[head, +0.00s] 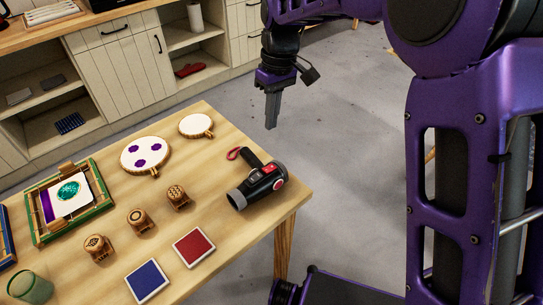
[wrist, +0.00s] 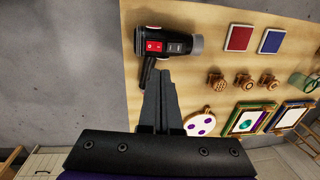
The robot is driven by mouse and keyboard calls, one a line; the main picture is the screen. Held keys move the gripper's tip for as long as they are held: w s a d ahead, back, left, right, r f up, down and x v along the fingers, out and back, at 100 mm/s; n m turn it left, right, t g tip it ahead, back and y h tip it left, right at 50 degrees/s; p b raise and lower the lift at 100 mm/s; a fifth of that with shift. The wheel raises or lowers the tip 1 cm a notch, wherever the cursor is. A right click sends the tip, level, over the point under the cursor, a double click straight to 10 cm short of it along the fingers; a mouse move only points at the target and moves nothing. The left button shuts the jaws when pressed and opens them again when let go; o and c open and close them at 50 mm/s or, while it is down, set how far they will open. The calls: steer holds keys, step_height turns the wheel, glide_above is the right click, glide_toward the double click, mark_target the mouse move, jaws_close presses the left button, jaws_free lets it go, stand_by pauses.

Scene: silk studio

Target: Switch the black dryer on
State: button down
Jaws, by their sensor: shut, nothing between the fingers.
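The black dryer (head: 258,184) lies on its side at the right end of the wooden table in the head view. It has a grey nozzle pointing to the lower left, a red switch panel on top and a red loop at the handle's end. In the wrist view the dryer (wrist: 166,45) shows its red rocker switch (wrist: 153,46) facing the camera, with dark buttons beside it. My gripper (head: 271,126) is shut and empty, pointing down beyond the table's far right edge. In the wrist view its fingertips (wrist: 161,75) overlap the dryer's handle, apart from it in the head view.
On the table (head: 220,244) stand several wooden stamps (head: 138,220), a red pad (head: 194,248), a blue pad (head: 147,281), a round white hoop with purple spots (head: 146,155), a smaller hoop (head: 196,125) and a green frame (head: 35,229). Cabinets (head: 125,60) line the back. Grey floor is free.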

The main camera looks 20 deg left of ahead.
mark_target(266, 171)
steer(key=f, duration=0.4)
steer(key=s+f, duration=0.1)
steer(key=f, duration=0.8)
steer(key=shift+s+a+f+b, duration=0.25)
steer(key=shift+a+f+b, duration=0.05)
steer(key=shift+a+b, duration=0.05)
steer(key=shift+f, duration=0.15)
steer(key=shift+s+a+f+b, duration=0.1)
steer(key=shift+s+f+b, duration=0.1)
steer(key=shift+f+b, duration=0.25)
steer(key=shift+r, duration=0.2)
steer(key=shift+w+p, duration=0.1)
steer(key=shift+p, duration=0.2)
